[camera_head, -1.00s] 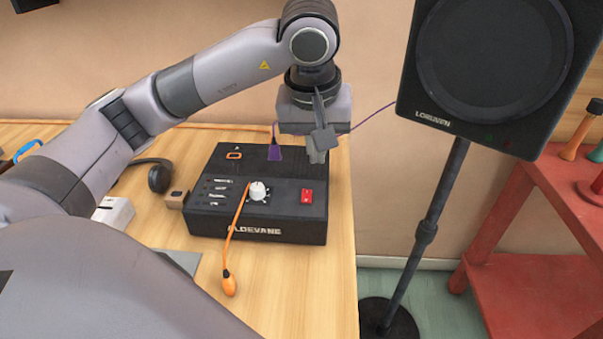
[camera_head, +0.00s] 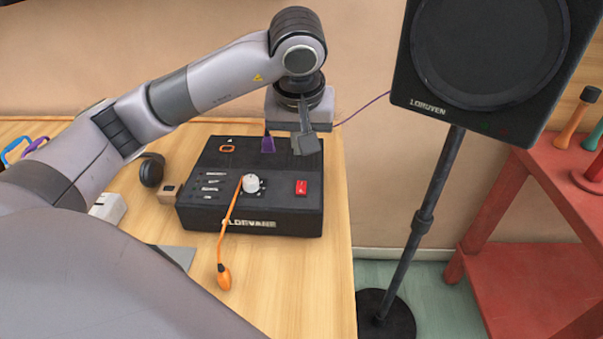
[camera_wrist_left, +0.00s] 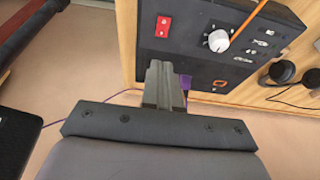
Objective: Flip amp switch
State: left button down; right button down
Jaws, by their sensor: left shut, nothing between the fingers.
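The black amp (camera_head: 300,219) sits on the wooden table near its right edge. Its red switch (camera_head: 301,187) is on the top panel, right of the white knob (camera_head: 250,183); the switch also shows in the left wrist view (camera_wrist_left: 163,26). My left gripper (camera_head: 307,145) is above the back right part of the amp, pointing down, behind the switch and apart from it. In the left wrist view its fingers (camera_wrist_left: 164,85) are together with nothing between them. A purple plug (camera_head: 268,145) stands in the amp's back, beside the gripper. My right gripper is not in view.
An orange cable (camera_head: 229,225) lies across the amp's front onto the table. A black speaker (camera_head: 490,60) on a stand (camera_head: 427,205) is to the right of the table. A red shelf (camera_head: 515,225) is at far right. Headphones (camera_head: 151,170) lie left of the amp.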

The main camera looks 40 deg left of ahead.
aim_at(301, 181)
pick_arm(q)
jog(key=x, duration=0.9)
jog(key=shift+s+d+f+p, duration=0.15)
jog(key=shift+s+f+p, duration=0.1)
jog(key=shift+s+p, duration=0.05)
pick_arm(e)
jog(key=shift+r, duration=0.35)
